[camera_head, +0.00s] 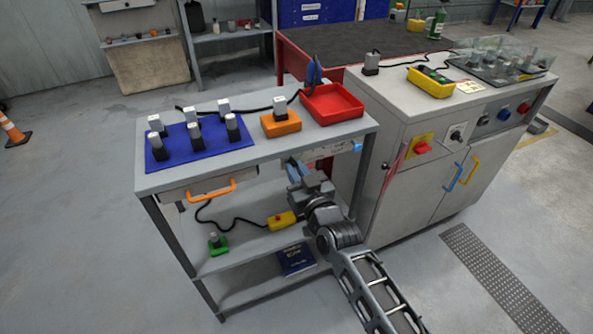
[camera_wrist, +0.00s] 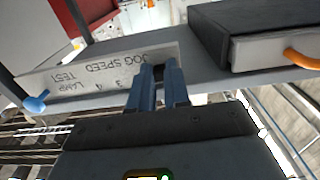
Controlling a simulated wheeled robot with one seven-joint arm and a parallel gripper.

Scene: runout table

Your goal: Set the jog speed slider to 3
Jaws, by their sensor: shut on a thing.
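The jog speed panel (camera_wrist: 60,75) is a pale strip on the front edge of the grey table. Its "JOG SPEED" lettering appears upside down in the wrist view, with small scale marks that I cannot read surely. My gripper (camera_wrist: 158,80) has its two blue fingers at the panel, to the right of the lettering in that view. They are closed on the slider knob, of which a dark bit (camera_wrist: 158,71) shows between the fingertips. In the head view my gripper (camera_head: 293,165) is at the table's front edge, and the slider is hidden there.
A blue knob (camera_wrist: 37,103) sticks out by the "LAMP TEST" lettering. A drawer with an orange handle (camera_head: 212,190) is on the other side of my gripper. A red tray (camera_head: 332,104) and an orange block (camera_head: 281,125) are above on the tabletop. A grey cabinet (camera_head: 400,185) stands to the right.

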